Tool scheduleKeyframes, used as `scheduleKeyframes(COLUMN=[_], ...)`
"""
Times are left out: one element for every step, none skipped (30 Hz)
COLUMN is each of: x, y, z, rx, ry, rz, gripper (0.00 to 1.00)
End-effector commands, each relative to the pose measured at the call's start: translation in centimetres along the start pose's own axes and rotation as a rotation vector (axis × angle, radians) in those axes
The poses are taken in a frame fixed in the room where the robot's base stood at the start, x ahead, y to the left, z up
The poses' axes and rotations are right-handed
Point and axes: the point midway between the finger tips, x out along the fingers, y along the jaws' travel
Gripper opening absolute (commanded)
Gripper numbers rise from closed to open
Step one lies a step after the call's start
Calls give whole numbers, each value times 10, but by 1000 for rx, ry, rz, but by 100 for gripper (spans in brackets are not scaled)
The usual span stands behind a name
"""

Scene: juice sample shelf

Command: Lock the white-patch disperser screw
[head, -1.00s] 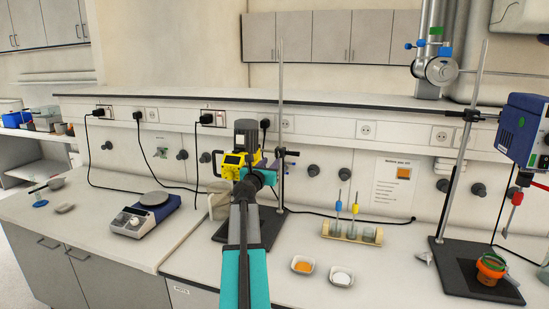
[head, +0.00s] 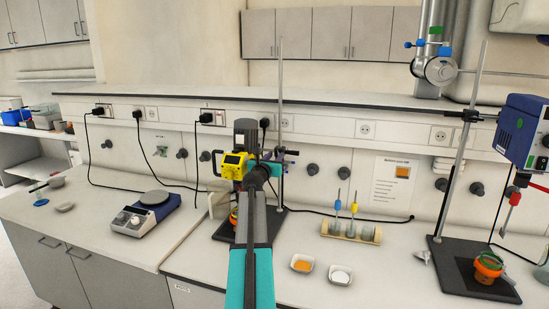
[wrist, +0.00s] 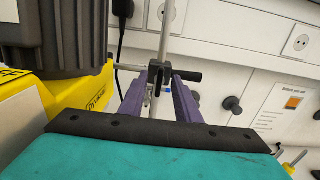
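A yellow disperser (head: 233,165) with a dark grey motor hangs on the stand rod left of my wrist. It also fills the left of the wrist view (wrist: 85,100). A dark clamp (wrist: 157,72) with a black bar holds it to the rod (wrist: 165,30). My gripper (wrist: 160,78) has two purple fingers, which are apart, one on each side of the clamp area. A small metal piece and a blue spot show between them; I cannot tell whether the fingers touch anything. In the head view my arm hides most of the gripper. I cannot make out a white patch.
A blue disperser (head: 525,130) hangs on the right stand above an orange cup (head: 488,265). Two small dishes (head: 302,263), a tube rack (head: 350,233) and a hotplate (head: 146,214) stand on the bench. An orange cup (head: 234,218) stands under the yellow disperser.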

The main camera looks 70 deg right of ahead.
Motion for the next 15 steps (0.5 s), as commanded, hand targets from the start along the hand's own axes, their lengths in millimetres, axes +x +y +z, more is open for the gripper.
scheduleKeyframes(x=[0,0,0,0,0,0,0,0,0,0,0,0,0,0,0], y=[0,0,0,0,0,0,0,0,0,0,1,1,1,1,1], z=[0,0,0,0,0,0,0,0,0,0,0,0,0,0,0], rx=[0,0,0,0,0,0,0,0,0,0,0,0,0,0,0], ry=[0,0,0,0,0,0,0,0,0,0,0,0,0,0,0], rz=[0,0,0,0,0,0,1,1,1,1,1,1,1,1,1], gripper=[30,30,30,30,30,30,30,25,18,13,8,1,0,0,0])
